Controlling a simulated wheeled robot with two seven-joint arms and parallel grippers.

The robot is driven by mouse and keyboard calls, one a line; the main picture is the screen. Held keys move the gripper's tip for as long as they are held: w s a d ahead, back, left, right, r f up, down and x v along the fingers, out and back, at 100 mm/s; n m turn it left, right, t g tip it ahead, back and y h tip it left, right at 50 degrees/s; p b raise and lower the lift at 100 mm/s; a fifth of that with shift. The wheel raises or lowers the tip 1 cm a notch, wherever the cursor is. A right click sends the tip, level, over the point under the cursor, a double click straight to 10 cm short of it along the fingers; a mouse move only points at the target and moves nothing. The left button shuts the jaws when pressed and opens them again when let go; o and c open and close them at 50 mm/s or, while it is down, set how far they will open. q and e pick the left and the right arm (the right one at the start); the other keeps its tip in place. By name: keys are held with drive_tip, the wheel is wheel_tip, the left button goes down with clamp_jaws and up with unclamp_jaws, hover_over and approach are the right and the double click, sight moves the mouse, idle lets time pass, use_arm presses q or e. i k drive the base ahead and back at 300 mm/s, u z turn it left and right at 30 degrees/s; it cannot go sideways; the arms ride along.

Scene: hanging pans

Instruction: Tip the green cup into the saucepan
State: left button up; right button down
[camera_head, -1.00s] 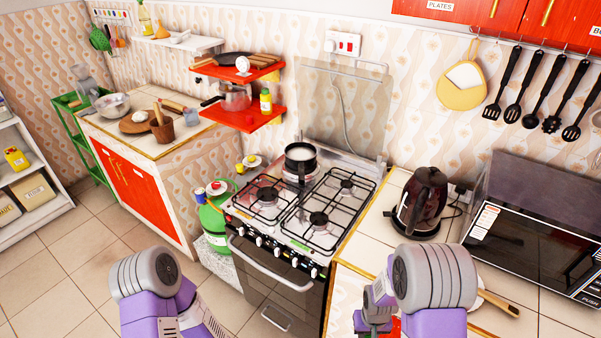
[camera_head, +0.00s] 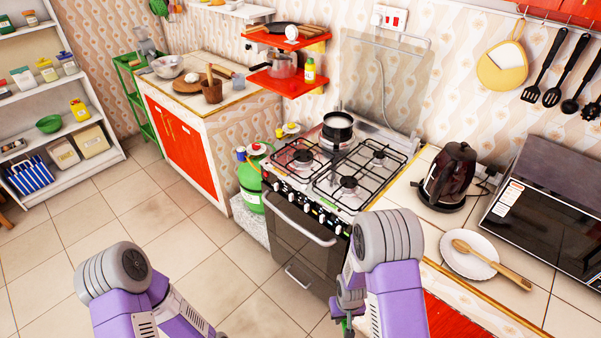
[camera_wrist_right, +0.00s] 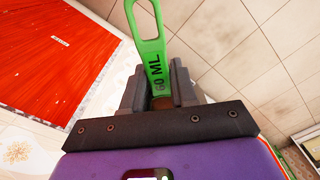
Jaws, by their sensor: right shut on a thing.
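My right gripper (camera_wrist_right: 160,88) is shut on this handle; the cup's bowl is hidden. In the head view my right gripper (camera_head: 347,300) hangs low in front of the stove, with a bit of green below it. The saucepan (camera_head: 338,138) is dark with a pale inside and stands upright on the stove's back left burner, well beyond the gripper. My left arm enters at the lower left; its fingers are out of view.
The gas stove (camera_head: 325,190) has bare grates in front of and beside the saucepan. A kettle (camera_head: 448,178), a white plate (camera_head: 465,262) with a wooden spoon (camera_head: 495,266) and a microwave (camera_head: 550,205) occupy the right counter. A green gas cylinder (camera_head: 250,180) stands left of the stove.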

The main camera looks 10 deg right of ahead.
sight(337, 125)
drive_tip(key=u, duration=0.6)
drive_tip(key=k, duration=0.8)
drive_tip(key=u, duration=1.1)
drive_tip(key=i, duration=2.25)
drive_tip(key=z, duration=0.55)
drive_tip(key=i, duration=1)
drive_tip(key=z, duration=1.15)
drive_tip(key=i, duration=0.5)
drive_tip(key=z, duration=1.1)
drive_tip(key=i, duration=0.6)
drive_tip(key=z, duration=0.4)
